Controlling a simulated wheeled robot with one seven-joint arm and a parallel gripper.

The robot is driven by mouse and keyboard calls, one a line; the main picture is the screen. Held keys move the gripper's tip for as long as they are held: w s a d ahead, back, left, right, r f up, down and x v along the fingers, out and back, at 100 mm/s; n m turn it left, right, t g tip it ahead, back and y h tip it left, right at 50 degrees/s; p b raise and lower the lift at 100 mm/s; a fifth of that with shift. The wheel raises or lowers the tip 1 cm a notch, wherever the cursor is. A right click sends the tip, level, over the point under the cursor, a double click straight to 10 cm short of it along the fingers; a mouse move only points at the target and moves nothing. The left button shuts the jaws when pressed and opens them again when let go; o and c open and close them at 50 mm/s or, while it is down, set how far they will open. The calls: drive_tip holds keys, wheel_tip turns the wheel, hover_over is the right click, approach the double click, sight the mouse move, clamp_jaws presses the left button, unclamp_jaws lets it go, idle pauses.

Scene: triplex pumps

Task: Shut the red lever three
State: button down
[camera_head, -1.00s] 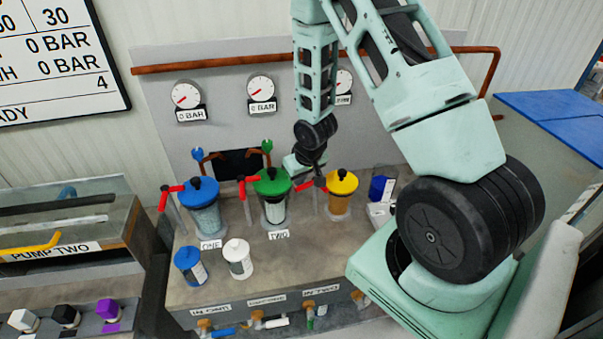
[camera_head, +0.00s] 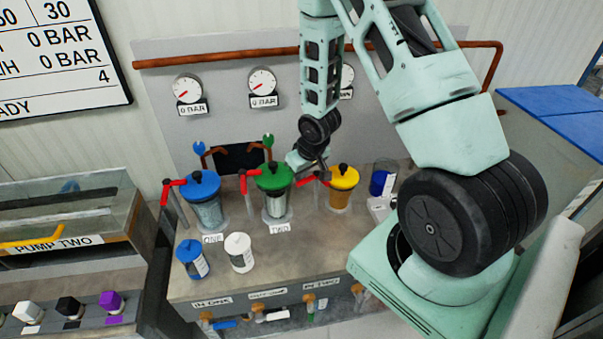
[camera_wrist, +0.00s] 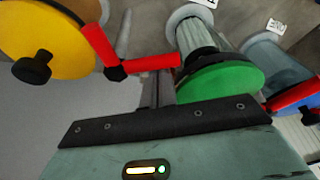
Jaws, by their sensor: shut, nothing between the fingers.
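Red lever three (camera_head: 309,179) stands on its post between the green-lidded canister (camera_head: 275,204) and the yellow-lidded canister (camera_head: 341,199). In the wrist view the red lever (camera_wrist: 150,64) is L-shaped around a black hub. One arm points at the green lid (camera_wrist: 220,80), the other lies by the yellow lid (camera_wrist: 45,38). My gripper (camera_head: 323,168) is just behind and above this lever. In the wrist view my gripper (camera_wrist: 157,88) shows as thin fingers, shut and empty, close to the lever; contact cannot be told.
Red lever one (camera_head: 172,183) and red lever two (camera_head: 245,179) stand to the left. Gauges (camera_head: 262,83) hang on the panel behind.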

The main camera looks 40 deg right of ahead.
drive_tip(key=shift+s, duration=0.1)
drive_tip(key=n, duration=0.1)
drive_tip(key=s+n+y+p, duration=0.1)
drive_tip(key=n, duration=0.1)
drive_tip(key=n+p, duration=0.1)
drive_tip(key=shift+s+a+r, duration=0.1)
drive_tip(key=shift+s+a, duration=0.05)
drive_tip(key=shift+s, duration=0.25)
drive_tip(key=shift+s+d+n+g+y+p, duration=0.15)
drive_tip(key=shift+s+n+y+p, duration=0.1)
drive_tip(key=shift+s+n+p, duration=0.35)
drive_tip(key=shift+s+d+n+g+y+p, duration=0.1)
drive_tip(key=shift+s+d+n+y+p, duration=0.2)
drive_tip(key=shift+n, duration=0.5)
drive_tip(key=shift+s+n+g+y+p, duration=0.15)
drive_tip(key=shift+s+n+p, duration=0.15)
drive_tip(key=shift+s+n, duration=0.3)
drive_tip(key=shift+d, duration=0.15)
